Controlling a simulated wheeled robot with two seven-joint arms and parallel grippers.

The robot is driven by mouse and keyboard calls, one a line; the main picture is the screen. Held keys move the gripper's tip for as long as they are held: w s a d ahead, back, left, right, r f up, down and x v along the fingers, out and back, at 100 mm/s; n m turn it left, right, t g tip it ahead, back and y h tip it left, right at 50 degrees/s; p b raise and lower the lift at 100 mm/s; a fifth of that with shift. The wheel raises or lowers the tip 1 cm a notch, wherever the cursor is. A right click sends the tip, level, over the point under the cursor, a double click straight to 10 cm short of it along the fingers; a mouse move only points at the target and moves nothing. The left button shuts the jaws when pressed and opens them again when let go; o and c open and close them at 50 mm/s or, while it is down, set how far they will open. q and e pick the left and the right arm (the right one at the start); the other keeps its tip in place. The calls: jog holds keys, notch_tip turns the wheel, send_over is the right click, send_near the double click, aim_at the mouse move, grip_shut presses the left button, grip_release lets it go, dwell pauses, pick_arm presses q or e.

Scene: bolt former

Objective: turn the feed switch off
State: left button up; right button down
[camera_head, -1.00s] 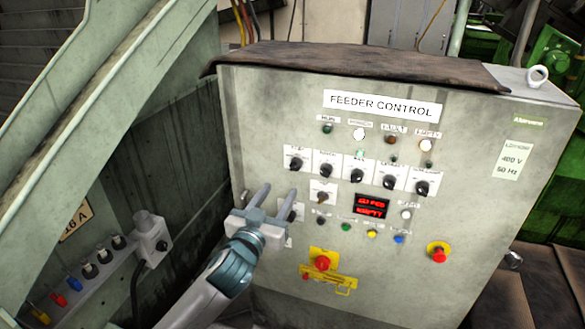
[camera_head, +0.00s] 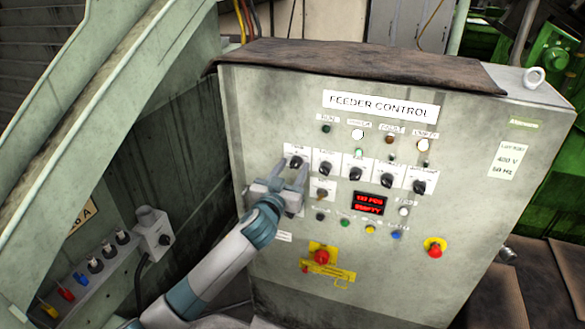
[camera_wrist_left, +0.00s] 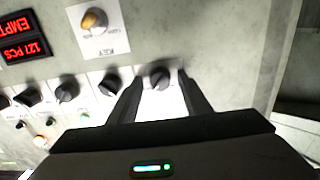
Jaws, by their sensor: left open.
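The feeder control cabinet (camera_head: 465,190) carries a row of black rotary knobs with white label plates. My left gripper (camera_head: 293,167) is open at the leftmost knob (camera_head: 296,162) of that row, with a finger on each side. In the left wrist view, upside down, this knob (camera_wrist_left: 159,77) shows between the two fingertips of my gripper (camera_wrist_left: 161,88). Finger contact with it cannot be told. Its label is too small to read, so I cannot confirm that it is the feed switch. My right gripper is out of view.
A knob labelled KEY (camera_wrist_left: 93,20) sits below the row on the panel. A red display (camera_head: 370,203), several small buttons, a red rotary handle (camera_head: 320,256) and a red emergency button (camera_head: 435,247) are nearby. A green chute (camera_head: 90,110) stands left of the cabinet.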

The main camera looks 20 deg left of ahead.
pick_arm(q)
jog(key=shift+c, duration=0.6)
jog(key=c, duration=0.9)
